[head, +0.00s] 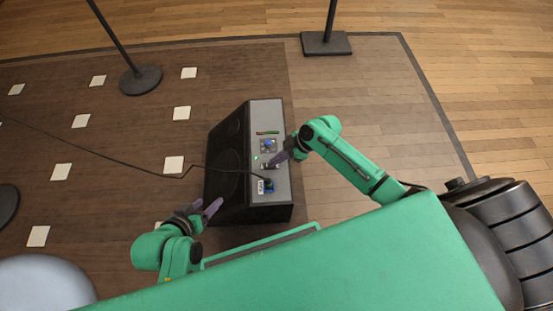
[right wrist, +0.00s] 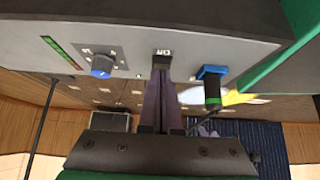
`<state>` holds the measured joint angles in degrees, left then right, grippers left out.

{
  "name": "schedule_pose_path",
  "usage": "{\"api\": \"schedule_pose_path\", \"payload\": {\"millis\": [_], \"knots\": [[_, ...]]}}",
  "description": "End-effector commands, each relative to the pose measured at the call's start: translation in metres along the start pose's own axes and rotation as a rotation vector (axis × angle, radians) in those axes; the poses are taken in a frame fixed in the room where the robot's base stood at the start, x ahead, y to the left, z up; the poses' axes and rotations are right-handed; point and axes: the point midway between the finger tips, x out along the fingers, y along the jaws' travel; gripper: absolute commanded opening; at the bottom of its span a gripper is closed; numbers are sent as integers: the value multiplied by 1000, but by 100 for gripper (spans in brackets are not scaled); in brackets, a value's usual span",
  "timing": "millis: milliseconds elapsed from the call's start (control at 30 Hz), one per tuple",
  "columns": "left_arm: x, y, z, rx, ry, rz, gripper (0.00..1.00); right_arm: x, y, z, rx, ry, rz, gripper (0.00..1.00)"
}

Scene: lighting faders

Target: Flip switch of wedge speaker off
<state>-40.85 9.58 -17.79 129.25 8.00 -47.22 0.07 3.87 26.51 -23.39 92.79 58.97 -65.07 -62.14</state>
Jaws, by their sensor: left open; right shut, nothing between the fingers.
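The wedge speaker (head: 233,185) is a black box with a grey control panel (head: 267,113), on the floor in the middle of the head view. A black switch (right wrist: 162,62) is on the panel, between the blue knob (right wrist: 102,66) and the blue connector (right wrist: 211,72). My right gripper (head: 279,159) is shut and empty; in the right wrist view its fingertips (right wrist: 161,72) are at the switch and partly hide it. Whether they touch it I cannot tell. My left gripper (head: 211,207) is open and empty beside the speaker's lower left side.
A black cable (head: 110,158) runs from the connector leftward across the floor. Stand bases (head: 140,80) and (head: 326,43) stand behind the speaker. A green light (head: 256,158) shows on the panel. White squares dot the dark floor at left. The floor at right is clear beyond my arm.

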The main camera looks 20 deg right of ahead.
Motion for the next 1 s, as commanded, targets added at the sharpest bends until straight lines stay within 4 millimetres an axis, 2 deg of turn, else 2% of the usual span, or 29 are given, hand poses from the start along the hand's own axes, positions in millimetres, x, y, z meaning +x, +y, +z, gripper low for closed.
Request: {"api": "schedule_pose_path", "payload": {"millis": [100,367,700,1000], "knots": [[3,1,1,-1,14,5,63,4,0,7,1,-3,0,0],[1,2,-1,-1,15,5,63,3,0,5,1,-1,-1,0],[-11,6,-11,-1,15,5,63,-10,0,-5,0,0,-1,0],[-10,5,-11,-1,14,5,63,-9,0,-5,0,0,0,0]]}}
